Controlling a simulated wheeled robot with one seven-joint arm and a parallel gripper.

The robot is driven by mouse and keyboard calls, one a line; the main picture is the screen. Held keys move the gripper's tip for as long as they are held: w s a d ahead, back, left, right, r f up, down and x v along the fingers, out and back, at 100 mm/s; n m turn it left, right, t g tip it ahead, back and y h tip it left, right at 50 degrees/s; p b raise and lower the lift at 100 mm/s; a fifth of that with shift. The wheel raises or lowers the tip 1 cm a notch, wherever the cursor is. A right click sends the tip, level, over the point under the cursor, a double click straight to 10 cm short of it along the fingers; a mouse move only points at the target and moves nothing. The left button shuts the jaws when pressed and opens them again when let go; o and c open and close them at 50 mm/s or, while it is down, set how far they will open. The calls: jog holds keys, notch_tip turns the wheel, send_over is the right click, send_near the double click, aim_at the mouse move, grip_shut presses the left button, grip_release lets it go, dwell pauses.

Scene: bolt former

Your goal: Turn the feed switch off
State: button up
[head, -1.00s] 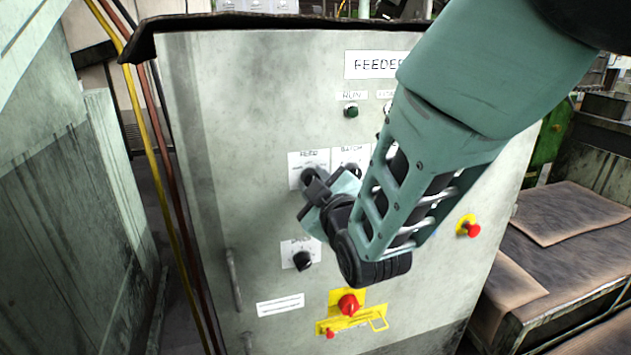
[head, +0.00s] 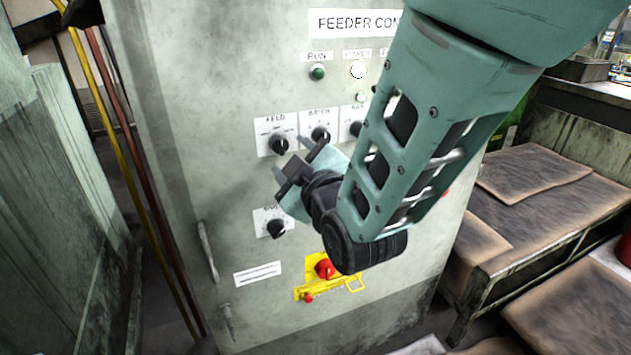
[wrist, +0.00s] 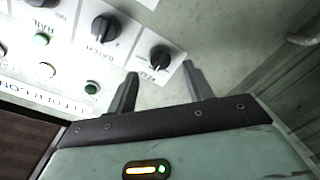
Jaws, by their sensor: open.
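The feed switch (head: 279,146) is a black rotary knob on a white label plate marked FEED, on the front of the grey feeder control cabinet (head: 190,150). In the wrist view the feed knob (wrist: 160,58) shows beyond and between the two fingers, with its label beside it. My gripper (head: 293,158) is open and empty, just below and to the right of the feed knob in the head view. In the wrist view its fingers (wrist: 160,88) are spread apart. The knob appears clear of both fingers; the exact gap is hard to tell.
The batch knob (head: 320,134) sits right of the feed knob, with another knob (head: 356,129) beyond. A lower knob (head: 277,229) and a red switch on yellow (head: 325,268) are below. A green run lamp (head: 317,73) is above. A table with brown sheets (head: 530,175) stands right.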

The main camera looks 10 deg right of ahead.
jog(key=b+v, duration=1.2)
jog(key=b, duration=0.1)
jog(key=shift+s, duration=0.35)
